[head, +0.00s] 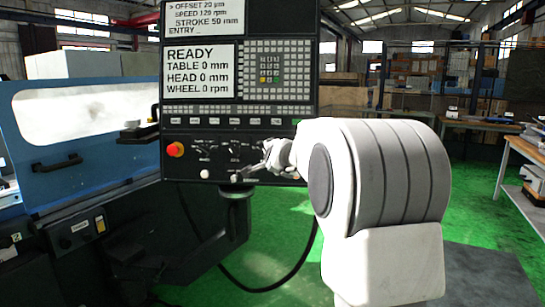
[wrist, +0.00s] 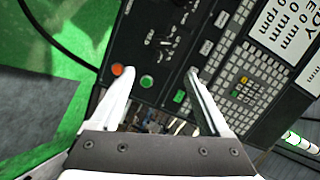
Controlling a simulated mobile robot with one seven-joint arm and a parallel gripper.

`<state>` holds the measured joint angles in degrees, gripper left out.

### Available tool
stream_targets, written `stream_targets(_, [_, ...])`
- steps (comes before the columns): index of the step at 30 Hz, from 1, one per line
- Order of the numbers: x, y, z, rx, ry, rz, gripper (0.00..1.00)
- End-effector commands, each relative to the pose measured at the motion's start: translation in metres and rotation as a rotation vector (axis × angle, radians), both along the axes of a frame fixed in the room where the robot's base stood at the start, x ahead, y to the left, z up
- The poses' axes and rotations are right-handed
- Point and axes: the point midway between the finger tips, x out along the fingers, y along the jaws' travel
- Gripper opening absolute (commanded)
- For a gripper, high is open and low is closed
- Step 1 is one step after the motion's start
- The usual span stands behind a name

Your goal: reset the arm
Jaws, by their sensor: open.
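My gripper (head: 262,172) is in front of the lower right part of the control panel, at the end of my white arm. In the wrist view my gripper (wrist: 162,76) is open, its two white fingers apart with nothing between them but the panel behind. The control panel (head: 238,125) faces me upright; its screen reads READY with table, head and wheel at 0. In the wrist view an orange-red button (wrist: 117,69) and a green button (wrist: 146,81) show near the left finger. I cannot tell whether a fingertip touches the panel. My arm hides the panel's lower right corner.
The blue grinder (head: 100,120) with its windowed door stands left of the panel. A red knob (head: 175,149) sits at the panel's lower left. A black cable (head: 270,285) hangs below. Workbenches (head: 490,125) stand at the right. Green floor (head: 490,230) is open there.

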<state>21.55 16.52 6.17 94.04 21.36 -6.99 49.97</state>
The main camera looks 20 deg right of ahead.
Motion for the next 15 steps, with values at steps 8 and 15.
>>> stream_targets(8, [0.000,0.000,0.000,0.000,0.000,0.000,0.81])
stream_targets(15, [-0.017,0.026,0.014,-0.054,0.058,0.060,0.81])
